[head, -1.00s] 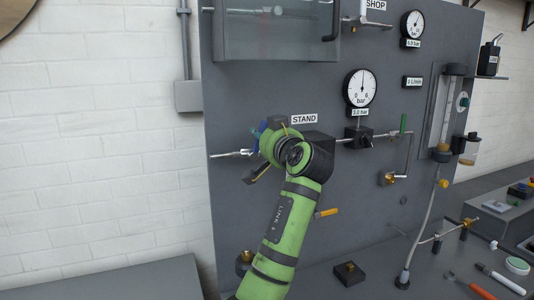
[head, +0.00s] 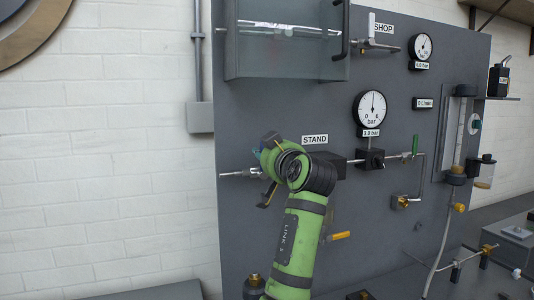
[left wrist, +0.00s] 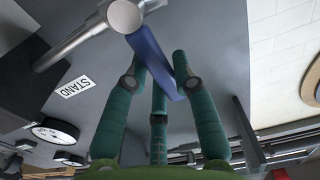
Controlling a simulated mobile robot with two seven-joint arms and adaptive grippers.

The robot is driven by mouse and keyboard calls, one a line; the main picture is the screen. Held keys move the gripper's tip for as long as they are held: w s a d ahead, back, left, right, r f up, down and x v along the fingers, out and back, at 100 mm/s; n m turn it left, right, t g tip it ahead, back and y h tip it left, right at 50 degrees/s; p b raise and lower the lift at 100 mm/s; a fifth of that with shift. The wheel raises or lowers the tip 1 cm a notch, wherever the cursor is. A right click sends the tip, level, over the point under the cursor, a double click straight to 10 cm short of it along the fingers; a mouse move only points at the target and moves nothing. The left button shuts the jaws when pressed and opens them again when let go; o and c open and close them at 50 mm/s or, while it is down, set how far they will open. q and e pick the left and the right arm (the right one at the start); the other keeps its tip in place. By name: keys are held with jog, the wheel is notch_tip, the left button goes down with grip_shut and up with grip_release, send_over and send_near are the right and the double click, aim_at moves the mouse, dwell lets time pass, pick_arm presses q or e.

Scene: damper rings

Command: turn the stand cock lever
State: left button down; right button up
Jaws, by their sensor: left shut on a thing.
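The stand cock's blue lever (left wrist: 152,62) shows in the left wrist view, running down from the round end of a silver fitting (left wrist: 125,15). My left gripper (left wrist: 158,72) is shut on this lever, with its green fingers on both sides of it. In the head view my left gripper (head: 258,168) is at the pipe just left of the STAND label (head: 315,139). There the gripper hides most of the lever and the cock body. The STAND label also shows in the left wrist view (left wrist: 74,87). My right gripper is in neither view.
A pressure gauge (head: 371,108) and a green handle (head: 415,145) are right of my left arm. A clear-fronted box (head: 290,45) is above. White wall (head: 110,180) fills the left.

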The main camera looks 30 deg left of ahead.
pick_arm(q)
jog(key=c, duration=1)
grip_release()
jog(key=shift+a, duration=0.15)
jog(key=v, duration=1.2)
